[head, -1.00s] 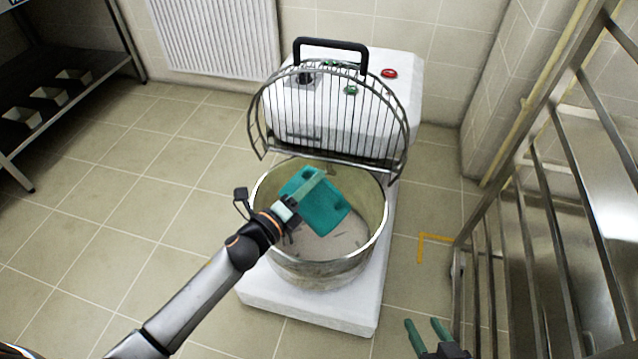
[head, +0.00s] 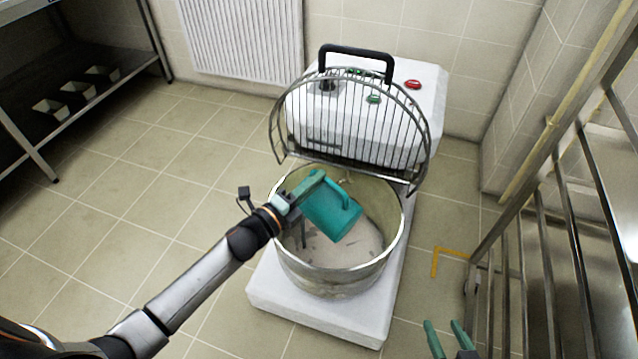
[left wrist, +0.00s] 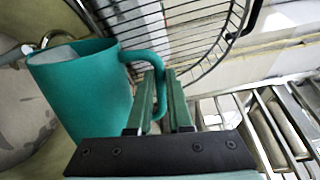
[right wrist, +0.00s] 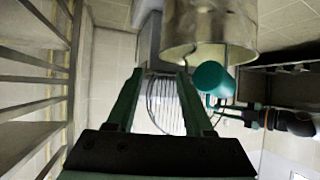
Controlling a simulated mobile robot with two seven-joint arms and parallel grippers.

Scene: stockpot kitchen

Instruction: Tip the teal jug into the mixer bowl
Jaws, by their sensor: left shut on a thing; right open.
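The teal jug (head: 332,214) is in the air over the mixer bowl (head: 345,280), tilted. My left gripper (head: 308,188) is shut on its handle. In the left wrist view the jug (left wrist: 85,90) shows its rim and a pale inside, with its handle between the fingers (left wrist: 160,95). The bowl holds a pale, powdery-looking layer with darker patches. I cannot make out any stream from the jug. My right gripper (head: 447,335) is open and empty, low at the right. The jug also shows beyond it in the right wrist view (right wrist: 212,78).
The raised wire guard (head: 350,130) stands behind the bowl, in front of the white mixer body (head: 425,100) with its black handle. A metal rack (head: 560,230) stands at the right, close to my right gripper. A dark shelf (head: 75,85) is far left. The floor at left is clear.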

